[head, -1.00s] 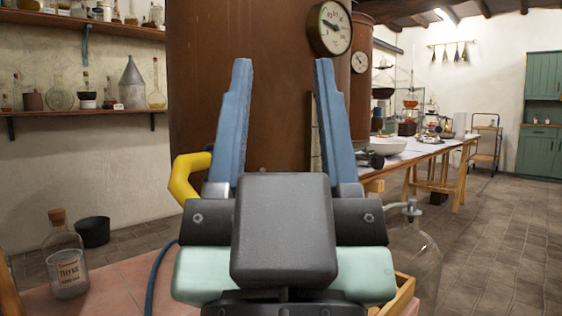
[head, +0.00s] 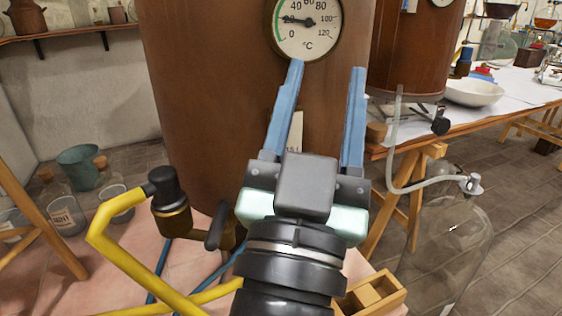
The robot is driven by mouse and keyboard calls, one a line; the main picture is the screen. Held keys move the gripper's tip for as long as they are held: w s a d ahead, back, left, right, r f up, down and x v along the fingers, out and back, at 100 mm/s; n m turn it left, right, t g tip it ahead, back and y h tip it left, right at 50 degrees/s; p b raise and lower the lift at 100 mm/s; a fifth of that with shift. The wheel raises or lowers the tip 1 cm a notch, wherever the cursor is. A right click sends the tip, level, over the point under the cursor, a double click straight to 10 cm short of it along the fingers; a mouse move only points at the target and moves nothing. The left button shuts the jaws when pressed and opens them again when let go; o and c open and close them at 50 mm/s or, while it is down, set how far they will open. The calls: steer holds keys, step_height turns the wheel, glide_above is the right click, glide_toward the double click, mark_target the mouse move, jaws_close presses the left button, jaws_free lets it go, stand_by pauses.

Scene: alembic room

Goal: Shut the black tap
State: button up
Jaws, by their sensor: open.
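A tap with a black lever handle (head: 216,228) shows low at the front of the large brown vessel (head: 215,110). The handle stands close to upright. The tap's brownish body is partly hidden behind my wrist. My gripper (head: 327,68) is open and empty, its two blue fingers pointing up in front of the vessel. The fingers are above and to the right of the tap, apart from it. A second black tap (head: 440,125) sits at the foot of the smaller brown vessel (head: 415,55) on the right.
A yellow pipe (head: 150,270) with a black elbow (head: 165,182) stands left of the tap. A dial gauge (head: 307,25) is above my fingers. A large glass bottle (head: 445,250) and a small wooden box (head: 370,298) are at the lower right. Bottles stand at the left.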

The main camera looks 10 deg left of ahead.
steer(key=a+f+g+y+p, duration=0.1)
steer(key=a+f+g+p, duration=0.15)
steer(key=f, duration=0.25)
steer(key=a+f+g+p, duration=0.1)
steer(key=a+f+p, duration=0.2)
steer(key=f+p, duration=0.15)
steer(key=n+g+y+p, duration=0.3)
steer(key=n+p, duration=0.1)
steer(key=p, duration=0.2)
glide_toward(226, 201)
steer(key=w+p, duration=0.1)
steer(key=w, duration=0.1)
steer(key=w+a+p, duration=0.1)
steer(key=w, duration=0.2)
steer(key=w+p, duration=0.2)
steer(key=shift+w+a+f, duration=0.15)
steer(key=shift+w+f, duration=0.2)
steer(key=shift+f, duration=0.05)
jaws_close()
